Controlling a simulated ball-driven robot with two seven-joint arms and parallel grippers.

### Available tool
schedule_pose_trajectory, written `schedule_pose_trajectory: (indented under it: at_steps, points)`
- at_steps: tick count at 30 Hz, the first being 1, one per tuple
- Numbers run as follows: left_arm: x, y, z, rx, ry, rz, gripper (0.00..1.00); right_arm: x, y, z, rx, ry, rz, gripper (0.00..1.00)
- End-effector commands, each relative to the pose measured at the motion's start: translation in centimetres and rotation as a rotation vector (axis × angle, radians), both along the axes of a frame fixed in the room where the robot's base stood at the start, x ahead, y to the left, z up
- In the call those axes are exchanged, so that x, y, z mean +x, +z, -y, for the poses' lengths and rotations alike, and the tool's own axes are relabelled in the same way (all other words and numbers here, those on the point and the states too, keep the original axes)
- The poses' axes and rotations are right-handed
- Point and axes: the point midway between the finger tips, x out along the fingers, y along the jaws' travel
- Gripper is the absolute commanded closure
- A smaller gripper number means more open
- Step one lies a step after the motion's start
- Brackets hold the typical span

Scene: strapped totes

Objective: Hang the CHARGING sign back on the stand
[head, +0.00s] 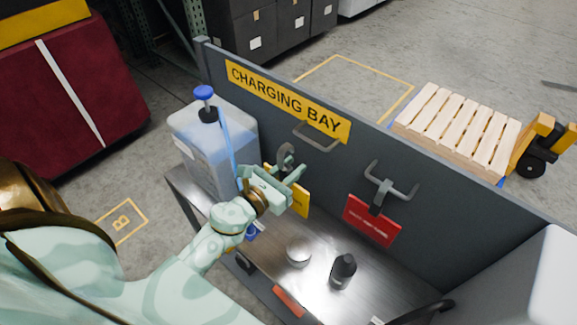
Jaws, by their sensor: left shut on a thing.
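My left gripper (287,175) is shut on a yellow sign (301,199) with a curved grey hook (286,154) at its top. The gripper hides much of the sign, and its lettering cannot be read. It is held above the bench, in front of the grey upright panel. The panel (420,196) carries a yellow CHARGING BAY label and a bare grey bracket (318,136) just below it, up and right of the held sign. A red sign (372,220) hangs from a second bracket (391,182) further right. My right gripper is not in view.
A bluish jug (190,150) with a blue pump stands left of the gripper. A round pale tin (298,251) and a dark bottle (343,270) stand on the bench (310,285). A white object (556,275) is at the right edge. A pallet (458,122) stands behind the panel.

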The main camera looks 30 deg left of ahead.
Motion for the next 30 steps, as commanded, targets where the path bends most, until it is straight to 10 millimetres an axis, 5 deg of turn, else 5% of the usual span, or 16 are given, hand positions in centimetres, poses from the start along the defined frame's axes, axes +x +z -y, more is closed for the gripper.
schedule_pose_trajectory:
  at_steps: [27, 30]
  points:
    - [8.5, 0.2, 1.2, 0.000, 0.000, 0.003, 1.00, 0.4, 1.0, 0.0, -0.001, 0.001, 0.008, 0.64]
    - [8.5, -1.2, 1.2, 0.000, 0.000, -0.001, 1.00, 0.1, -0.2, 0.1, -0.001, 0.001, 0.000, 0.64]
